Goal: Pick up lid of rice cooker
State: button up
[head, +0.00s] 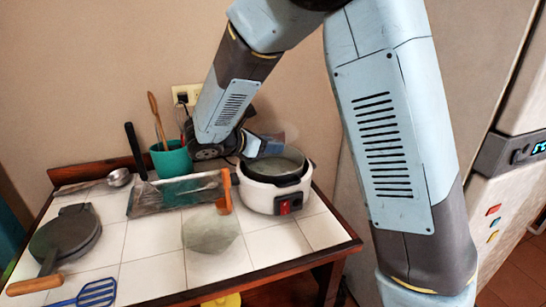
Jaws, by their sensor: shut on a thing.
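The rice cooker (265,198) is white with a dark rim and a red switch on its front. It stands upright on the right part of the tiled table. Its lid (283,163) looks like a pale, see-through glass disc at the cooker's top. My gripper (265,148) is over the cooker's back part, shut on the lid. The fingertips and the lid's knob are small and partly hidden, and I cannot tell whether the lid rests on the rim or is slightly raised.
A tray with an orange handle (180,192) lies left of the cooker. A teal cup (170,160) with utensils stands behind it. A round dark pan (65,235) and a blue spatula (90,293) lie at left. A wall outlet (186,97) is behind.

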grip_shut()
jog(key=shift+r, duration=0.1)
